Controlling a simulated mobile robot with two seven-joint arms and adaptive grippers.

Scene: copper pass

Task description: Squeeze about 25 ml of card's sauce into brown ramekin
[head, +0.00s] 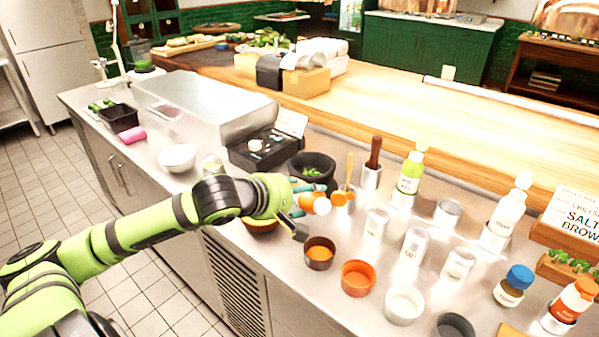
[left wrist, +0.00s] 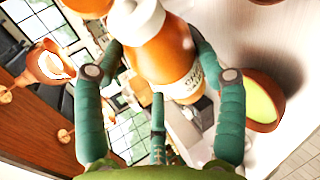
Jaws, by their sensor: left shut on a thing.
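My left gripper (head: 308,188) is shut on an orange squeeze bottle (head: 318,205) with a white band. The bottle is tipped over, held above the counter behind the brown ramekin. In the left wrist view the bottle (left wrist: 168,58) lies between the teal fingers, part of its label showing. The brown ramekin (head: 319,264) stands on the steel counter in front of the bottle and has orange contents. No stream of sauce can be made out. The card (head: 575,215) stands at the right; "SALT" and "BROW" are readable, the rest is unclear or cut off. My right gripper is not in view.
An orange ramekin (head: 357,285), a white ramekin (head: 404,309) and a dark ramekin (head: 455,327) stand to the right. A dark bowl (head: 327,161) is behind the gripper.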

